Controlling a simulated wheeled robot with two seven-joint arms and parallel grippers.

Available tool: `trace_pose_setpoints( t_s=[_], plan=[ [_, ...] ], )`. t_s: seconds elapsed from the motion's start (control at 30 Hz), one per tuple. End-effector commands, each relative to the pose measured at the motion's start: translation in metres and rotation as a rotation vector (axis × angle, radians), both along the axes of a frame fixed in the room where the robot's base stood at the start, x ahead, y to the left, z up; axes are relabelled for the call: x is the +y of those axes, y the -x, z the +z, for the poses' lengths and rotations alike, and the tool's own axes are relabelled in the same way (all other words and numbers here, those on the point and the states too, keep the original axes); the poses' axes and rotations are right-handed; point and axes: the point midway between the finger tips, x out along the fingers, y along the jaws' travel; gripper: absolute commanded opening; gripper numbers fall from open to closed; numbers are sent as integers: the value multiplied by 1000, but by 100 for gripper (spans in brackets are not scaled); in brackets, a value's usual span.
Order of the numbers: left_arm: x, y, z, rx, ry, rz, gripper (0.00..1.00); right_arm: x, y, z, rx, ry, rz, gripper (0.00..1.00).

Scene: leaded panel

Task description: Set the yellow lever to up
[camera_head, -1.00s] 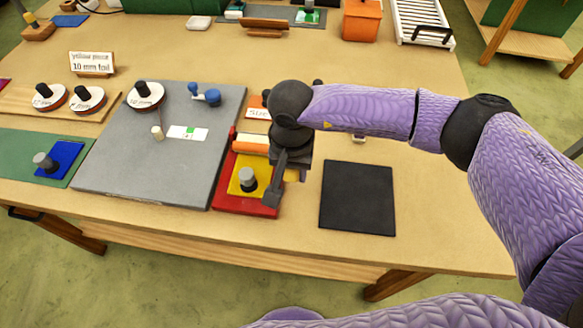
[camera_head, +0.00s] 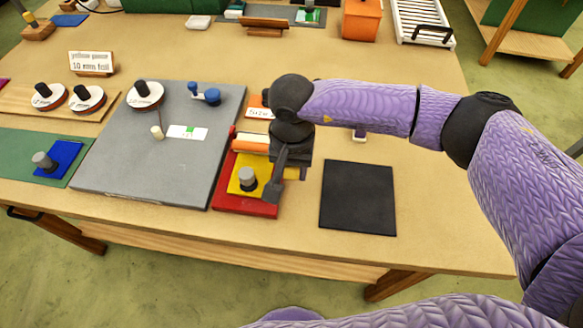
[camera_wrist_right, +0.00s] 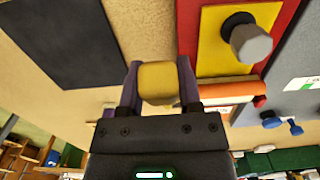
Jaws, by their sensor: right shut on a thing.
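My right gripper (camera_head: 283,180) points down at the right edge of the red base (camera_head: 246,209). In the right wrist view its two fingers (camera_wrist_right: 158,88) are closed on a rounded yellow block (camera_wrist_right: 157,82), which looks like the yellow lever's handle. The block's lower part and any shaft or pivot are hidden. In the head view the gripper covers most of it. The yellow plate (camera_head: 240,172) with a grey knob (camera_head: 247,180) lies on the red base, beside the fingers; it also shows in the right wrist view (camera_wrist_right: 209,42). My left gripper is out of view.
A black square mat (camera_head: 357,198) lies just right of the gripper. A grey board (camera_head: 150,178) with a blue handle (camera_head: 208,97) and a small peg is to the left. An orange-and-cream roll (camera_head: 250,143) is behind the yellow plate. The front right table is clear.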

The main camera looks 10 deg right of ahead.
Motion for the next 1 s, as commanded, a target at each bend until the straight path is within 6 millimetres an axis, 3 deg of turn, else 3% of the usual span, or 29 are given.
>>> trace_pose_setpoints(
  t_s=[0.27, 0.63, 1.0],
  plan=[
    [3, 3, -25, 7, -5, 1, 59, -2, -9, 11, 144, -49, -3, 0],
    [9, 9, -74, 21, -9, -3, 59, -7, -25, 32, 400, -133, -3, 0],
    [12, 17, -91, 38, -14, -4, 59, -11, -36, 48, 541, -178, 0, 0]
  ],
)
